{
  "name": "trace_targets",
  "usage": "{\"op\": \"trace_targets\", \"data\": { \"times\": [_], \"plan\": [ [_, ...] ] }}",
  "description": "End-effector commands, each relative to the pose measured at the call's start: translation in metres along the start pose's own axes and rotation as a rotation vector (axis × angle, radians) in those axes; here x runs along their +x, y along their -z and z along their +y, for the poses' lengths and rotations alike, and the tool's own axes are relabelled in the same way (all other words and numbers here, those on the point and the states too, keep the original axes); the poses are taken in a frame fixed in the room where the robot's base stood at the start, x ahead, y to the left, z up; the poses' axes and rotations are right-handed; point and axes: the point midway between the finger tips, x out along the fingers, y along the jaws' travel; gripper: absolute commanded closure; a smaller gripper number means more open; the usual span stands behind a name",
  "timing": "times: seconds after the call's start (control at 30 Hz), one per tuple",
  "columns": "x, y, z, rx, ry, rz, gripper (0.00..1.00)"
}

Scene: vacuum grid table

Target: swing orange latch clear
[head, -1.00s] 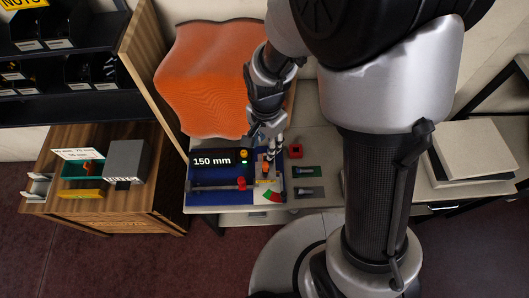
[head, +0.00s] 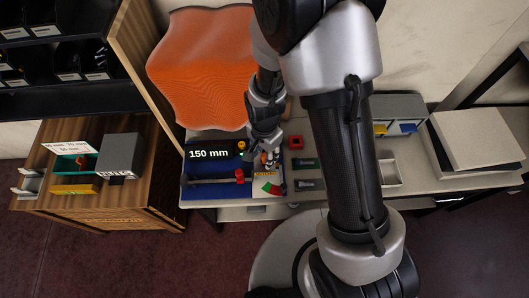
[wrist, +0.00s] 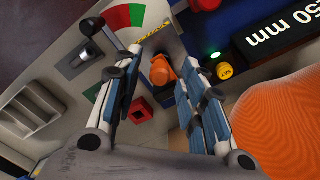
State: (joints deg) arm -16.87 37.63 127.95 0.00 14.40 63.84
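The orange latch (wrist: 160,72) shows in the wrist view as a small rounded orange piece on the table fixture, between the two fingers of my gripper (wrist: 158,60). The fingers are spread, with a gap visible on both sides of the latch. In the head view my gripper (head: 267,152) is low over the right part of the blue panel (head: 205,194). It hides most of the latch there. I cannot tell from the head view how close the fingertips are to the latch.
A red-green gauge (wrist: 125,20) lies just beyond the latch. A yellow button (wrist: 224,70), a green light (wrist: 214,54) and a "150 mm" display (head: 212,154) are beside it. A red square block (head: 296,142) stands nearby. An orange wavy sheet (head: 205,70) rises behind.

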Motion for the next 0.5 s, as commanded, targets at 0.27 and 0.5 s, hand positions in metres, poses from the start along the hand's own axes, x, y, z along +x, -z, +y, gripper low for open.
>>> {"op": "trace_targets", "data": {
  "times": [0.27,0.5],
  "plan": [
    [-0.0003,0.0,0.0,0.0,0.0,0.0,0.78],
    [-0.0004,0.0,0.0001,0.0,0.0,0.0,0.94]
  ]
}}
